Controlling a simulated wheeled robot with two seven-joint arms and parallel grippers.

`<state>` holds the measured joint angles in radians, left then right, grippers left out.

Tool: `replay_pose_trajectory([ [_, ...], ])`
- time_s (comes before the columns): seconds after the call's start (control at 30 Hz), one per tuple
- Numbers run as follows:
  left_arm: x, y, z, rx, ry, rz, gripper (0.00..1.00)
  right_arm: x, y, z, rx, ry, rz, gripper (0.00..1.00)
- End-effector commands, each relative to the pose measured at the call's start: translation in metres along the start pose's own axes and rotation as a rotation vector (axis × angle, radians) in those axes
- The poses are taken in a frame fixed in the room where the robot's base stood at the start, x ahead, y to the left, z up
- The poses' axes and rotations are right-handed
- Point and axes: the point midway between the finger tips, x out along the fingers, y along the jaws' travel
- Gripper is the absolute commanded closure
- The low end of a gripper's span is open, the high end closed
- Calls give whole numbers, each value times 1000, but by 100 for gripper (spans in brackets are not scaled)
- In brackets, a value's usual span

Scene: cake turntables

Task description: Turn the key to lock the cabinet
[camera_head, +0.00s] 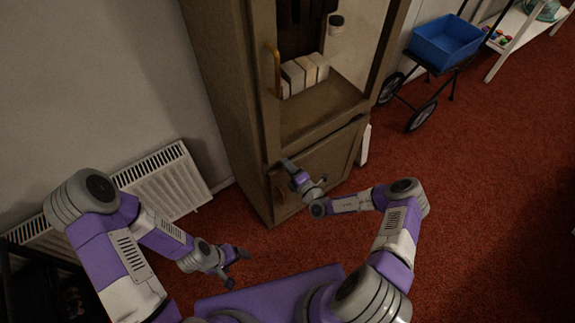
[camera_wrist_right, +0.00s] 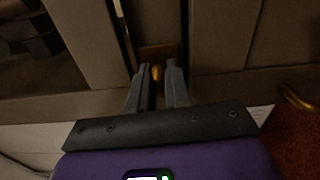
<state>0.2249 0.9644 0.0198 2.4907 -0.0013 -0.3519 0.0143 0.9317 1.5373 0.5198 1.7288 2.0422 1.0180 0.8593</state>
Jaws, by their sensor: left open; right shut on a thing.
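The tall brown cabinet (camera_head: 225,90) stands against the wall, with a glazed upper part and a lower door (camera_head: 335,160). My right gripper (camera_head: 288,166) is at the cabinet front, near the top left of the lower door. In the right wrist view my right gripper (camera_wrist_right: 157,76) is shut on a small brass key (camera_wrist_right: 156,72), only part of which shows between the fingertips. A brass plate (camera_wrist_right: 158,52) lies just beyond the fingertips. How far the key sits in the lock cannot be told. My left gripper (camera_head: 239,257) is open and empty, low in front of the cabinet.
A brass handle (camera_head: 276,72) is on the upper part; another curved one shows in the wrist view (camera_wrist_right: 296,98). A radiator (camera_head: 165,180) is left; a blue cart (camera_head: 445,42) is right. Red carpet (camera_head: 480,190) is clear.

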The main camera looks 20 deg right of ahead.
Motion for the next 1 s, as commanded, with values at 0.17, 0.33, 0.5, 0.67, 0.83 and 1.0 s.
replay_pose_trajectory([
  [0.17, -13, 5, 1, 0, 0, 0, 20, 0, 2, 0, -106, 1, -3, 100],
  [0.33, -26, 10, 1, 0, 0, 0, 20, 0, 3, -1, -253, 2, -2, 100],
  [0.5, -38, 14, 2, 0, 0, 0, 20, 0, 2, 0, -415, 2, -3, 100],
  [0.67, -48, 18, 2, 0, 0, 0, 20, 0, 2, -1, -567, 2, -2, 100],
  [0.83, -57, 22, 2, 0, 0, 0, 20, -1, 2, -1, -729, 2, -2, 100],
  [1.0, -66, 25, 3, 0, 0, 0, 20, 0, 2, 0, -891, 1, -1, 100],
])
